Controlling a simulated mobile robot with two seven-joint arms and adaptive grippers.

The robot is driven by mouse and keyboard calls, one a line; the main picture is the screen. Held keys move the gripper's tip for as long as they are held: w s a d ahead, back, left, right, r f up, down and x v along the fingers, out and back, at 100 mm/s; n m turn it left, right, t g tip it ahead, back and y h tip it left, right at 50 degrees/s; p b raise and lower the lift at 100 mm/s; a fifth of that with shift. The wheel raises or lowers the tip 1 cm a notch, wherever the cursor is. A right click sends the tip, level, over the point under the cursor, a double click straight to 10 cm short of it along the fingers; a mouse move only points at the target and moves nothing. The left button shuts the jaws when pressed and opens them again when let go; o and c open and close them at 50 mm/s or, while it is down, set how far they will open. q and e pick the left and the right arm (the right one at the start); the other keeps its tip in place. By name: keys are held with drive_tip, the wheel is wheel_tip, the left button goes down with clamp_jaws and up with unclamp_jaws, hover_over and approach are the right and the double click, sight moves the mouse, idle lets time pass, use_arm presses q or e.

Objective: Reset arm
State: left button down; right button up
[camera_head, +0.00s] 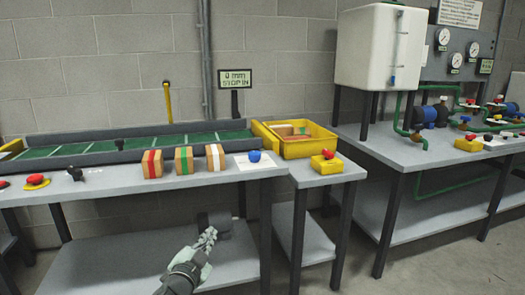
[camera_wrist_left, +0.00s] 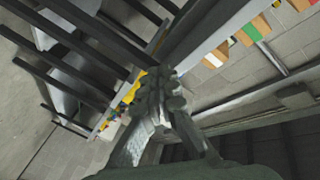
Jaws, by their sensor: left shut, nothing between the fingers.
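My left gripper (camera_head: 208,238) shows at the bottom middle of the head view, in front of the conveyor table and below its top. Its fingers are shut with nothing between them. In the left wrist view the gripper (camera_wrist_left: 160,80) is also shut and empty, pointing toward the table legs and the yellow bin. It appears apart from the table and everything on it. My right gripper is in neither view.
A grey table (camera_head: 110,190) carries a green conveyor (camera_head: 90,149), several striped boxes (camera_head: 185,159) and a blue knob (camera_head: 254,156). A yellow bin (camera_head: 315,147) holds boxes. A white tank (camera_head: 380,48) stands over the right bench (camera_head: 390,150). The floor in front is clear.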

use_arm(q)
drive_tip(key=s+a+f+n+g+y, duration=0.2)
drive_tip(key=s+a+f+n+g, duration=0.15)
drive_tip(key=s+f, duration=0.55)
drive_tip(key=s+a+f+n+g+y, duration=0.25)
drive_tip(key=s+a+f, duration=0.35)
drive_tip(key=f, duration=0.5)
drive_tip(key=s+a+f+n+g, duration=0.1)
drive_tip(key=s+f+g, duration=0.3)
drive_tip(key=s, duration=0.9)
drive_tip(key=s+a+f+n+g, duration=0.1)
drive_tip(key=s+f+g, duration=0.3)
drive_tip(key=s+f, duration=0.4)
drive_tip(key=s, duration=0.5)
drive_tip(key=shift+s+a+f+n, duration=0.2)
drive_tip(key=shift+s+f+n, duration=0.05)
drive_tip(key=shift+f+n, duration=0.05)
drive_tip(key=shift+a+h, duration=0.1)
drive_tip(key=shift+h, duration=0.15)
